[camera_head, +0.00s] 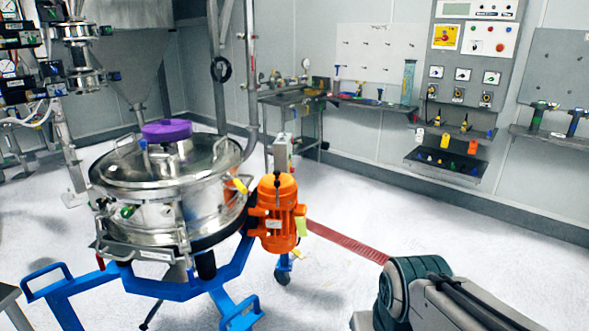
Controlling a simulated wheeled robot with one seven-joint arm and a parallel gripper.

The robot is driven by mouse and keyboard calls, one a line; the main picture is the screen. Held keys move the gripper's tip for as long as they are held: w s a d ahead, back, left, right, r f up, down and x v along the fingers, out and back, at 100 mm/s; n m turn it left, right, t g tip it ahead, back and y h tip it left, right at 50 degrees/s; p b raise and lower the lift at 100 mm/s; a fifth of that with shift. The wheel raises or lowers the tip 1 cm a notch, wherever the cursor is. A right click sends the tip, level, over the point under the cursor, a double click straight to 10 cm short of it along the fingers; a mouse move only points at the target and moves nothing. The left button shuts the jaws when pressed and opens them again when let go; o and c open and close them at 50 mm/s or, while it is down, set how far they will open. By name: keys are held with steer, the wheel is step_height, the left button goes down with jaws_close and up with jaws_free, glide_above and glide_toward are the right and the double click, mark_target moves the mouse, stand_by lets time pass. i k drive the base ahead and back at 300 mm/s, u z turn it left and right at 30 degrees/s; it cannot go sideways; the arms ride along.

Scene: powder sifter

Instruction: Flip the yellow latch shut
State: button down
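A steel powder sifter (165,205) with a round lid and a purple cap (167,130) stands at the left on a blue frame (75,285). A small yellow piece (240,185), which looks like the yellow latch, sticks out at the sifter's right side, just left of the orange motor. It appears tilted, but I cannot tell whether it is open or shut. Part of my arm (410,285) shows at the lower right, well apart from the sifter. My gripper is not in view.
An orange motor (277,215) with a pale yellow tag stands right of the sifter. A red floor strip (345,243) runs from it toward my arm. Shelves, tools and a control panel (472,40) line the back wall. The middle floor is mostly clear.

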mark_target(237, 182)
steer(key=z, duration=0.15)
steer(key=i, duration=1.2)
steer(key=u, duration=0.6)
